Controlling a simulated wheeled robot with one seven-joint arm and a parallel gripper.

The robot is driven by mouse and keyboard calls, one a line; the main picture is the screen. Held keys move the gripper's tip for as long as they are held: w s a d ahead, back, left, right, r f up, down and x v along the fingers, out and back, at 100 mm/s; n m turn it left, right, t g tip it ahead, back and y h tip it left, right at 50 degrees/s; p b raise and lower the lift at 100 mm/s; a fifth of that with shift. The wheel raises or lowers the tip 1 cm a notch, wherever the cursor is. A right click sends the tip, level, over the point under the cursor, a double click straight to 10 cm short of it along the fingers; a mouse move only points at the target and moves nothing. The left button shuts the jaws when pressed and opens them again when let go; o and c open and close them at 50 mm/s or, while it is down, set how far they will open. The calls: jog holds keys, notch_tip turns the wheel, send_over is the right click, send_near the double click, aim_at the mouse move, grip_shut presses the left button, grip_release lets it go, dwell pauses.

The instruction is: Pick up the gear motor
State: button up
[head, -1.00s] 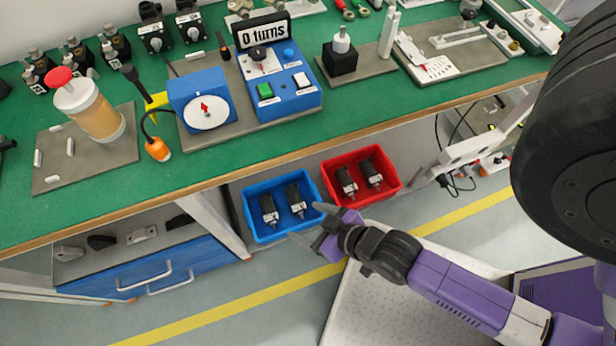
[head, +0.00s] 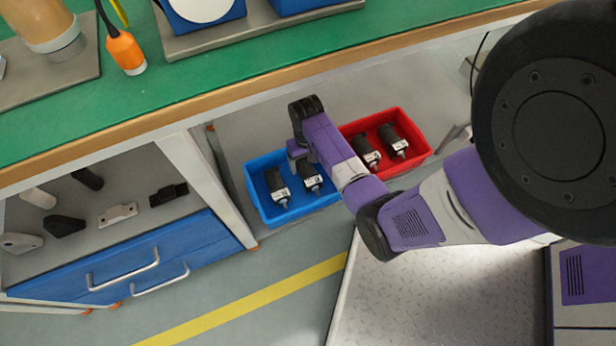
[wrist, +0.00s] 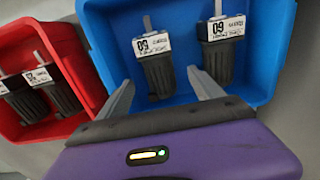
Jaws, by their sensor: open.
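Two dark gear motors with white labels lie side by side in the blue bin (head: 262,212). The left one (head: 277,188) is fully visible in the head view; the right one (head: 312,180) is partly under my gripper (head: 298,152). In the wrist view, my gripper (wrist: 160,76) is open and empty. The other motor (wrist: 220,58), also labelled 60, lies beyond the right finger. Finger height above the motor is unclear.
A red bin (head: 425,158) with two similar motors (head: 392,140) stands beside the blue bin. The green workbench (head: 130,95) overhangs behind. A shelf with small parts and a blue drawer unit (head: 150,262) stand at left.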

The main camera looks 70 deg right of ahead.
aim_at(308, 171)
jog(key=shift+s+a+f+b, duration=0.15)
jog(key=shift+f+b, duration=1.15)
jog(key=shift+f, duration=0.65)
jog(key=shift+s+d+f+b, duration=0.1)
jog(key=shift+s+f+b, duration=0.05)
jog(key=shift+f+b, duration=1.45)
jog(key=shift+f+p, duration=0.25)
jog(key=shift+p, duration=0.1)
jog(key=shift+r, duration=0.1)
jog(key=c, duration=1.5)
notch_tip(308, 171, up, 20)
jog(key=p, duration=1)
jog(key=shift+p, duration=0.35)
jog(key=shift+c, duration=0.2)
